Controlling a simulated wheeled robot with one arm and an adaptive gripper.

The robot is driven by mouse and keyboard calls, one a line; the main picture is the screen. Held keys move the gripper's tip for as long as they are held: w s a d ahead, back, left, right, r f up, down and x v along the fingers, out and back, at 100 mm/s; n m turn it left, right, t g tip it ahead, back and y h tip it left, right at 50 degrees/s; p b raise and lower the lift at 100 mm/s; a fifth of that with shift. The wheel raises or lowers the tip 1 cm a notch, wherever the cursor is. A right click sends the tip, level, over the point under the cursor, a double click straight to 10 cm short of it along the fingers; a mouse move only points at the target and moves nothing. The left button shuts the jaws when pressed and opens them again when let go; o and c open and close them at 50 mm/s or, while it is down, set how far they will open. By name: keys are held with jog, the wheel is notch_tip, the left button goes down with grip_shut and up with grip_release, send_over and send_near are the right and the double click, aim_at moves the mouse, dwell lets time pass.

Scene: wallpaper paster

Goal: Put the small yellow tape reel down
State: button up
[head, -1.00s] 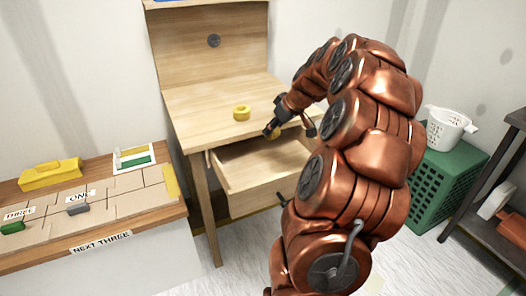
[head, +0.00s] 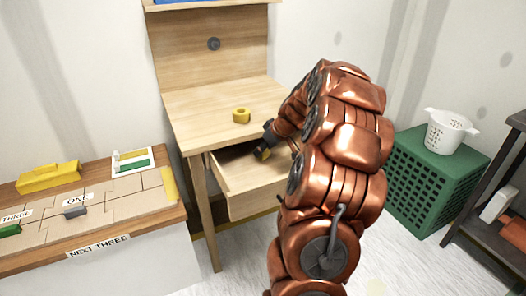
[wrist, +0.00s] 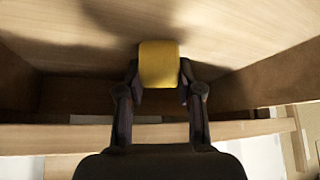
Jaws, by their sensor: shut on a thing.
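My gripper (head: 263,150) is low in the open drawer (head: 255,204) of the wooden desk. In the wrist view its two dark fingers (wrist: 159,95) are shut on a small yellow tape reel (wrist: 159,64), one on each side. The held reel also shows in the head view (head: 264,155), partly hidden by the gripper. It is close over the drawer's wooden floor; I cannot tell whether it touches. A second yellow tape reel (head: 241,116) lies flat on the desk top (head: 205,110). My arm hides the drawer's right side in the head view.
At the left is a bench (head: 120,215) with a yellow block (head: 48,177) and labelled spaces. At the right are a green crate (head: 435,185) with a white basket (head: 447,132) on it and a dark shelf (head: 500,215).

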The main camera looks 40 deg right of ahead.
jog(key=shift+f, duration=0.25)
jog(key=o, duration=1)
jog(key=shift+o, duration=0.2)
jog(key=shift+r, duration=0.1)
jog(key=shift+r, duration=0.2)
jog(key=p+v, duration=0.1)
jog(key=v, duration=1)
jog(key=shift+s+r, duration=0.3)
